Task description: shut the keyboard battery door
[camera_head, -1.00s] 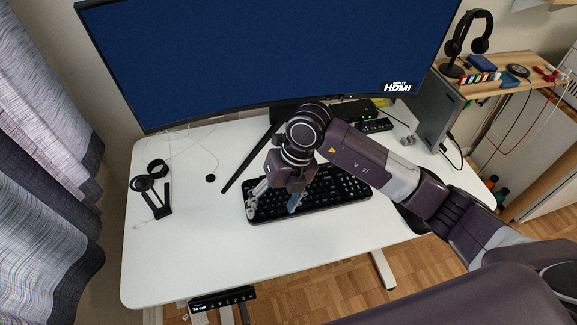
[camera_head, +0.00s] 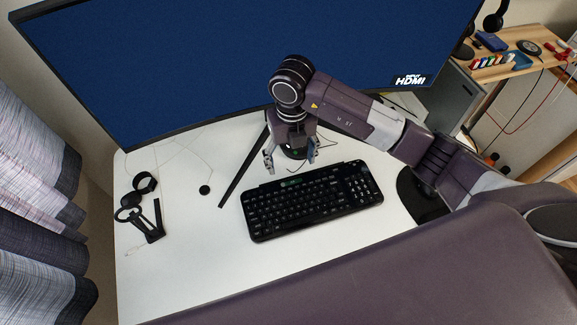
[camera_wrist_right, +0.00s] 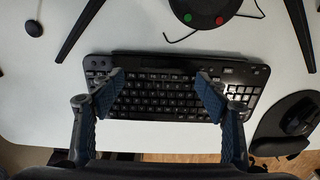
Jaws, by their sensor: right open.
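The black keyboard (camera_head: 312,208) lies keys up on the white desk. A raised strip (camera_head: 290,183) with a small greenish patch runs along its back edge. I cannot make out the battery door for certain or tell how far it is open. My right gripper (camera_head: 290,157) is open and empty, beyond the keyboard's back edge in the head view. In the right wrist view the open fingers (camera_wrist_right: 160,80) frame the middle of the keyboard (camera_wrist_right: 170,95), with nothing between them. My left gripper is not in view.
A round black device (camera_wrist_right: 205,12) with a red and a green button is behind the keyboard. A mouse (camera_wrist_right: 300,115) lies on a dark pad to its right. Monitor stand legs (camera_head: 244,165) cross the desk's back. The front-left desk (camera_head: 190,265) is clear.

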